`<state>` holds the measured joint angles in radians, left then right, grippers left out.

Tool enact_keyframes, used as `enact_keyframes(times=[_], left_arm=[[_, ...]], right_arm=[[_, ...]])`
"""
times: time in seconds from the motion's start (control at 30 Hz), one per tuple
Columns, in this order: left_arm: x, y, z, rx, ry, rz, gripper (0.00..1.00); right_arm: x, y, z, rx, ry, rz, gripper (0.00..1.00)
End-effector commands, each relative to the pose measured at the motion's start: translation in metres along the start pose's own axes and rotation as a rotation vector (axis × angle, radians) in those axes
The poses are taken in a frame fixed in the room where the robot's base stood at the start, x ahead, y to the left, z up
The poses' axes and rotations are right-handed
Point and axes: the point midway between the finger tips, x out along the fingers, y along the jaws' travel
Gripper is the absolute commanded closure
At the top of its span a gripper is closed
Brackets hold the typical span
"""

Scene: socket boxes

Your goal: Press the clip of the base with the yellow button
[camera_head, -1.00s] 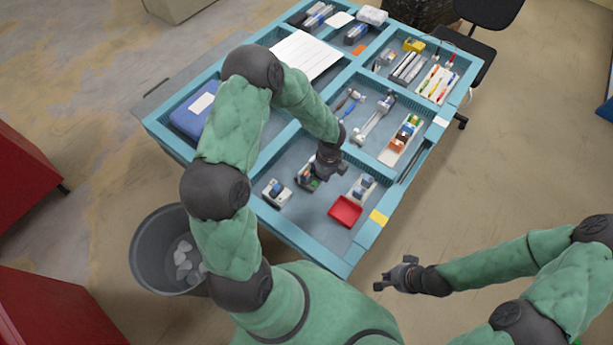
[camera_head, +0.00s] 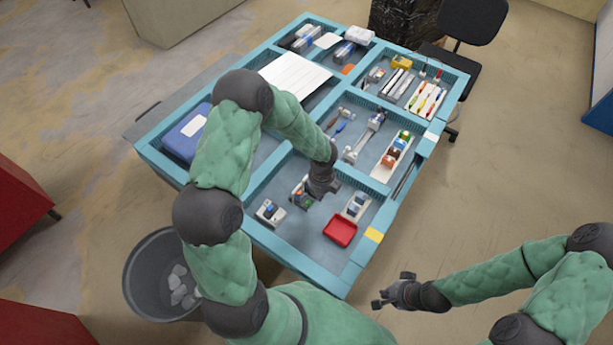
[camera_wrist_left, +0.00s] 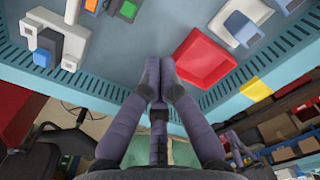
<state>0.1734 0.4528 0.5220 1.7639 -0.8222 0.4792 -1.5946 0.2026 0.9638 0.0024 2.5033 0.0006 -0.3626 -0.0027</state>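My left gripper (camera_head: 325,188) is over the front compartment, just right of a partly hidden base (camera_head: 299,190) with coloured parts. In the left wrist view its fingers (camera_wrist_left: 160,72) are together with nothing between them. Coloured parts of that base (camera_wrist_left: 120,8) are cut off at the top. A white base with blue parts (camera_head: 356,206) is on the right. I cannot make out a yellow button. My right gripper (camera_head: 392,290) is open and empty.
A red tray (camera_head: 340,232) lies near the compartment's front right. Blue rims (camera_head: 305,265) and dividers enclose the compartments. A yellow patch (camera_head: 374,235) is on the right rim. Farther compartments hold tools and parts. A grey bin (camera_head: 150,275) stands at the front left.

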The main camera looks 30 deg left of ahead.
Motion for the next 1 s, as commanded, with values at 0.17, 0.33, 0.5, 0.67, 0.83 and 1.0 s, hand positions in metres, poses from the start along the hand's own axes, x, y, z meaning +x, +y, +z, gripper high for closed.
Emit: enact_keyframes(times=[0.17,0.33,0.5,0.67,0.83,1.0], left_arm=[[0.000,0.000,0.000,0.000,0.000,0.000,1.00],[0.000,0.000,0.000,-0.001,-0.001,0.000,1.00],[0.001,-0.007,0.007,-0.037,-0.025,0.010,1.00],[-0.003,-0.021,0.019,-0.131,-0.077,0.031,1.00],[-0.015,-0.037,0.031,-0.260,-0.140,0.051,1.00],[-0.032,-0.049,0.036,-0.384,-0.192,0.058,1.00]], right_arm=[[0.000,0.000,0.000,0.000,0.000,0.000,1.00],[0.001,0.000,0.000,0.000,0.000,0.000,1.00],[0.013,0.005,-0.001,0.000,0.000,0.000,1.00],[0.040,0.014,-0.001,0.000,0.000,0.000,1.00],[0.070,0.025,-0.002,0.000,0.000,0.000,1.00],[0.095,0.034,-0.003,0.000,0.000,0.000,1.00]])
